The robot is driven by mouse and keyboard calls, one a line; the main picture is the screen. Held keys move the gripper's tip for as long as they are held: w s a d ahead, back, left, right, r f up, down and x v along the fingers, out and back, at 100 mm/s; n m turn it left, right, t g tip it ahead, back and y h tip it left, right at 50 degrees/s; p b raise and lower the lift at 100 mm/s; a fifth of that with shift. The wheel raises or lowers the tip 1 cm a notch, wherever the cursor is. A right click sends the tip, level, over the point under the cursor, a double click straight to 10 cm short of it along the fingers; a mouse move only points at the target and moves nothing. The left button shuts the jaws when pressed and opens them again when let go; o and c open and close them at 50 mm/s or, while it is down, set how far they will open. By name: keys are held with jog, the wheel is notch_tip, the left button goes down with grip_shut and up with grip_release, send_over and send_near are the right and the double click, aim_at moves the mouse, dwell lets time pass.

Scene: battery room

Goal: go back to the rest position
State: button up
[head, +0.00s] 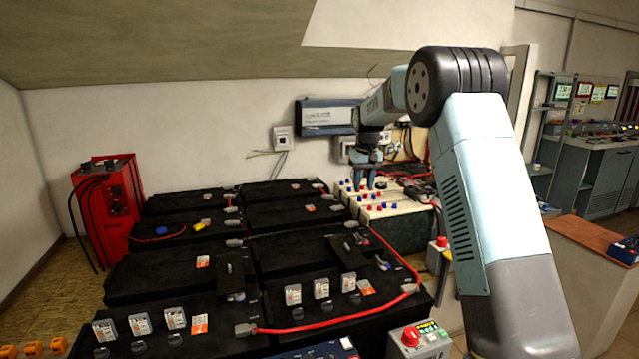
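My gripper (366,178) hangs pointing down at the back, over the left part of a pale terminal board with several red and blue knobs. My light-blue arm reaches up from the lower right and bends over to it. The fingers are small in this view. Two fingers seem to show with a gap between them, and no held object can be made out. Whether the fingertips touch a knob or the board (408,209) cannot be told.
Black battery blocks (180,260) with red cables fill the middle. A red charger (107,200) stands at the left. A wall panel (328,117) is behind my gripper. A box with a red button (418,340) is at the front. Open air lies above the batteries.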

jog(key=s+d+r+t, duration=0.1)
jog(key=s+d+r, duration=0.1)
jog(key=s+r, duration=0.5)
jog(key=s+d+r+m, duration=0.1)
jog(key=s+d+r, duration=0.15)
jog(key=s, duration=0.75)
jog(key=s+d+r+t, duration=0.1)
jog(key=s+d+r, duration=0.1)
jog(key=s+r, duration=0.55)
jog(key=s+d+f+m+t, duration=0.1)
jog(key=s+f, duration=0.2)
jog(key=s, duration=1.1)
jog(key=s+d+f+t, duration=0.1)
jog(key=s+f, duration=0.3)
jog(key=s, duration=0.9)
jog(key=shift+s+d+f+m, duration=0.25)
jog(key=shift+s+m, duration=0.1)
jog(key=shift+m, duration=0.05)
